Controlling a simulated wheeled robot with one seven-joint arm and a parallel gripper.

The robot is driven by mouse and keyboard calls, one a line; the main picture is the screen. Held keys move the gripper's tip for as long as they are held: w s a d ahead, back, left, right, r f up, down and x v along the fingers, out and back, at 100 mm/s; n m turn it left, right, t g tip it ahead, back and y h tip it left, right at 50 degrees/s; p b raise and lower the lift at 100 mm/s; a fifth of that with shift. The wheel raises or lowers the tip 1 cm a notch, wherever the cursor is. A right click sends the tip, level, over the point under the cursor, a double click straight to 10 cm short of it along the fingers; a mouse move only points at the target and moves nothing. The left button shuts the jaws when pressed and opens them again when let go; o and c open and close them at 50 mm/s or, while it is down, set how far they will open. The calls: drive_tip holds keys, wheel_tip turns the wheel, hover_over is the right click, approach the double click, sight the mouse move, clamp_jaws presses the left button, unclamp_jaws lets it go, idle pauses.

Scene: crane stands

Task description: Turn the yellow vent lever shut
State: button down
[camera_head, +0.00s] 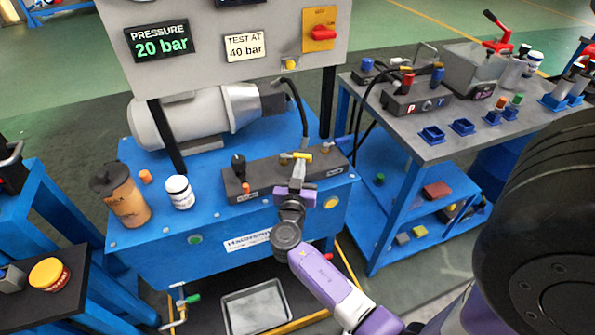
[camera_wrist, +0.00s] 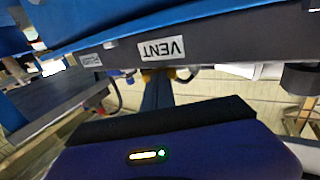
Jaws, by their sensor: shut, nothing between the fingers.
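The yellow vent lever (camera_head: 303,155) is a small bar seen just beyond my gripper's tips, on the dark valve block (camera_head: 262,176) on top of the blue tank. The lever lies roughly crosswise in the head view, and my gripper hides part of its mount. My gripper (camera_head: 298,172) is shut and empty, in front of the block and close to the lever; I cannot tell whether they touch. The wrist view shows the VENT label (camera_wrist: 162,49) upside down on the block's face, with a small yellow part below it, mostly hidden by my gripper.
A brown bottle (camera_head: 124,199) and a white jar (camera_head: 179,192) stand at left on the tank (camera_head: 150,250). A hose (camera_head: 299,105) rises behind the lever.

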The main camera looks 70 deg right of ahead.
sight(307, 161)
drive_tip(key=shift+s+d+f+n+t+y+b, duration=0.15)
drive_tip(key=shift+d+n+t+b, duration=0.1)
drive_tip(key=shift+n+t+b, duration=0.2)
drive_tip(key=shift+s+d+f+n+t+y+b, duration=0.15)
drive_tip(key=shift+d+n+t+b, duration=0.15)
drive_tip(key=shift+t, duration=0.25)
drive_tip(key=n+t, duration=0.1)
drive_tip(key=d+n+t+y+b, duration=0.1)
drive_tip(key=n+t+y, duration=0.1)
drive_tip(key=t, duration=0.1)
drive_tip(key=shift+d+r+b, duration=0.3)
drive_tip(key=shift+d+b, duration=0.05)
drive_tip(key=shift+d+t, duration=0.2)
drive_tip(key=shift+t, duration=0.1)
drive_tip(key=shift+d, duration=0.25)
drive_tip(key=shift+s, duration=0.1)
